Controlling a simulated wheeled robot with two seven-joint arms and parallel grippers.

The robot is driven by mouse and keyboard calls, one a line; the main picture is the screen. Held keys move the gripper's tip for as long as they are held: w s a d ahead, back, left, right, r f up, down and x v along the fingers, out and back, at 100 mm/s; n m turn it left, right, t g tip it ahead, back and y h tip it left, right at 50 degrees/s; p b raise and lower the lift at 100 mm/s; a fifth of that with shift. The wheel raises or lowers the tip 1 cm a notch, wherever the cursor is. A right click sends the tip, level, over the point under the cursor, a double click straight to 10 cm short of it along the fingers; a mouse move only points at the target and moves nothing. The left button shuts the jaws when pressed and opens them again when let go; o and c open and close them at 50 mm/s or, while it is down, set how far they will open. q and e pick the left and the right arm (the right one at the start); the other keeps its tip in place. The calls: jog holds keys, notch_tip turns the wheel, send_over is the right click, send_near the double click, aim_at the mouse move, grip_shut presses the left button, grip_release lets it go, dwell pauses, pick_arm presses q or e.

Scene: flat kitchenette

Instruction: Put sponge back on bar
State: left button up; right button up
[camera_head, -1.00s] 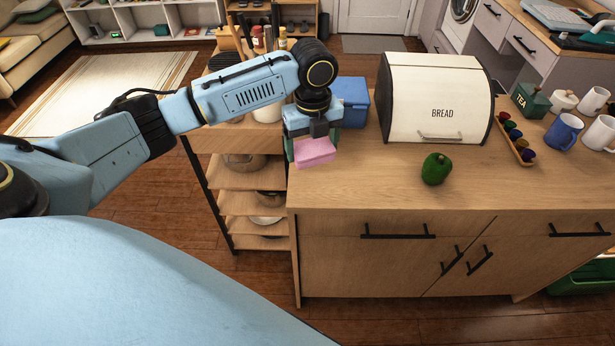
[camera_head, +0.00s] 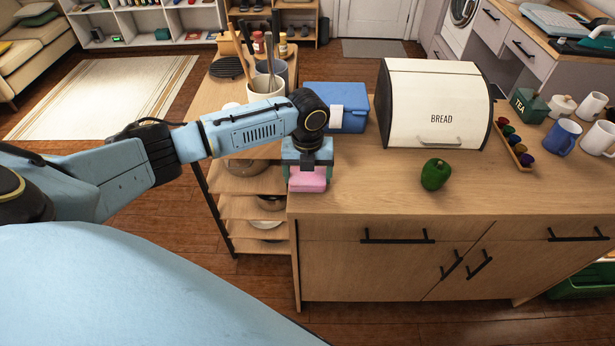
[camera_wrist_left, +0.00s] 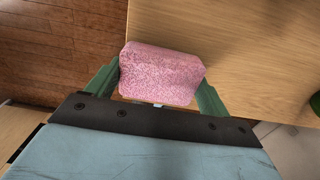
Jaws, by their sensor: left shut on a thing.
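A pink sponge (camera_head: 309,181) is held between the fingers of my left gripper (camera_head: 309,174) at the left end of the wooden counter. In the left wrist view the pink sponge (camera_wrist_left: 162,74) sits between the two green fingers of the left gripper (camera_wrist_left: 158,88), which touch its sides. It is over the counter's edge, with the floor showing to its left. I cannot tell whether the sponge touches the counter top. No bar is clearly visible. My right gripper is not in view.
On the counter (camera_head: 380,195) are a blue box (camera_head: 348,100), a bread bin (camera_head: 436,105) and a green pepper (camera_head: 435,174). A shelf rack (camera_head: 245,210) with pots and a utensil crock (camera_head: 267,92) stands left of the counter. The counter's front middle is clear.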

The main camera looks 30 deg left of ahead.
aim_at(308, 175)
pick_arm(q)
jog(key=shift+f, duration=0.65)
jog(key=shift+f, duration=0.1)
jog(key=o, duration=0.8)
jog(key=shift+o, duration=0.2)
notch_tip(308, 175, up, 12)
